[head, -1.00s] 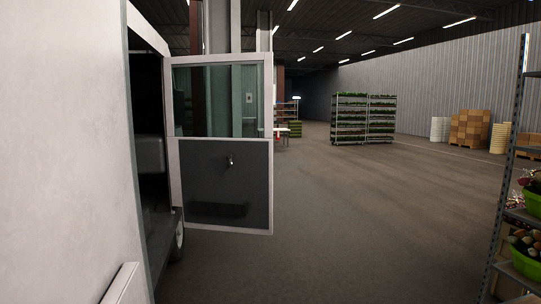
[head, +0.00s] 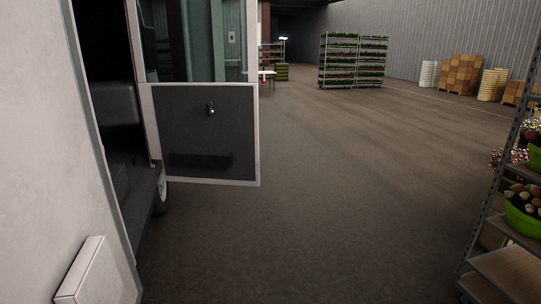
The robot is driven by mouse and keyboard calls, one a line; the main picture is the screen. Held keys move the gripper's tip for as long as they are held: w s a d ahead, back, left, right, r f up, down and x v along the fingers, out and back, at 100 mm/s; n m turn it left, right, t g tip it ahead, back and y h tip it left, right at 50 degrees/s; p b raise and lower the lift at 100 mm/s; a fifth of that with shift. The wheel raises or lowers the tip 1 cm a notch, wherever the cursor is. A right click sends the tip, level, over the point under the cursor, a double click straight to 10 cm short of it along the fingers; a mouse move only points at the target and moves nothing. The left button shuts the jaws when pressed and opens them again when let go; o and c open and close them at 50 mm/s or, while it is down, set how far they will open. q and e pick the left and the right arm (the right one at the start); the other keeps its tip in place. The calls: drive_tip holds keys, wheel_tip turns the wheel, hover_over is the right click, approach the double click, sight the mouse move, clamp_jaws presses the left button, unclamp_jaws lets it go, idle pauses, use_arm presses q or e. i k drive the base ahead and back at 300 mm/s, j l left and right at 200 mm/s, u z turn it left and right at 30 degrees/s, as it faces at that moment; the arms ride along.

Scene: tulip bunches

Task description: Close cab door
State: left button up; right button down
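The cab door (head: 208,133) stands open at the left of the head view, with its inner side facing me. It has a white frame, a window in its upper part and a dark lower panel with a small handle (head: 211,108). The white vehicle body (head: 45,150) fills the left edge, and its dark cab opening (head: 112,95) lies between the body and the door. The top of the door is cut off by the frame. Neither of my grippers is in view.
A metal shelf rack (head: 495,215) with flowers in green pots stands close at the right. Plant trolleys (head: 352,62) and stacked boxes (head: 460,74) stand far back. The concrete floor (head: 340,190) between the door and the rack is clear.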

sight(193, 144)
drive_tip(key=i, duration=3.35)
drive_tip(key=i+l+u, duration=0.1)
drive_tip(key=i+u, duration=0.15)
drive_tip(key=i, duration=0.35)
drive_tip(key=i+l+u, duration=0.25)
drive_tip(key=i, duration=0.35)
